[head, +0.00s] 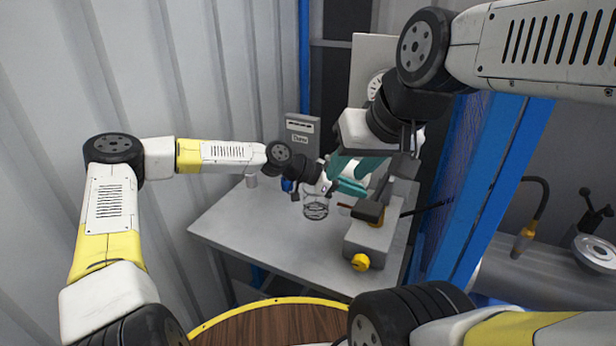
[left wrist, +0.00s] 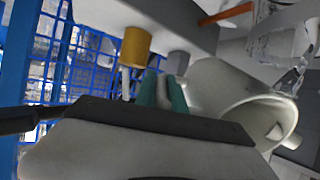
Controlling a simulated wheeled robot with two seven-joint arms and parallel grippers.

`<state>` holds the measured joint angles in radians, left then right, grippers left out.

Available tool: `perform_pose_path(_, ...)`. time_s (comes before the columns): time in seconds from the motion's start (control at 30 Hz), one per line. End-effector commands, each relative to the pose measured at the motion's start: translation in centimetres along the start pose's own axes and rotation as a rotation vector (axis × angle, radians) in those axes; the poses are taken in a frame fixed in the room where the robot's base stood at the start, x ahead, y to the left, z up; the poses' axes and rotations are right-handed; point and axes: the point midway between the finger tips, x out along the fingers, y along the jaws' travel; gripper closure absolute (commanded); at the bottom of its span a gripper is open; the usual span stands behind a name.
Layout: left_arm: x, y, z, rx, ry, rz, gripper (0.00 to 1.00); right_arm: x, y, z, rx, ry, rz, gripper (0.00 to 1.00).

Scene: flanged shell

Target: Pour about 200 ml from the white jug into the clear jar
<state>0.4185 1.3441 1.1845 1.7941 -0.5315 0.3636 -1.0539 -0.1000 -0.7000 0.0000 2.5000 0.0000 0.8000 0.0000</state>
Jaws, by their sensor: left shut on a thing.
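The clear jar (head: 316,208) stands on the grey table, and clear glass (left wrist: 285,45) shows at the upper right of the left wrist view. The white jug (left wrist: 215,88) lies across the right of that view, its round mouth facing lower right. My left gripper (head: 352,186), with teal fingers (left wrist: 162,92), is shut on the jug's handle beside the jar. In the head view the jug is mostly hidden by the grippers; its exact tilt and any liquid cannot be told. My right gripper (head: 352,163) is just above and behind the left one; its fingertips are unclear.
The grey table (head: 240,228) is clear at its left and front. A grey machine with a yellow knob (head: 360,262) stands right of the jar. A grey labelled box (head: 302,132) stands behind. A blue frame (head: 480,200) rises at the right.

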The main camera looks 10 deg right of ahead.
Motion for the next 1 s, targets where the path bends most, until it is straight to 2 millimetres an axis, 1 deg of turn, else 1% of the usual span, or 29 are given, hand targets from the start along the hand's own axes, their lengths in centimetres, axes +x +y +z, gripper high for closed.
perform_pose_path(1.0, -0.37, -0.01, -0.53, 0.002, 0.066, -0.001, 1.00, 0.00, 0.00, 0.00, 0.000, 0.000, 0.000, 0.64)
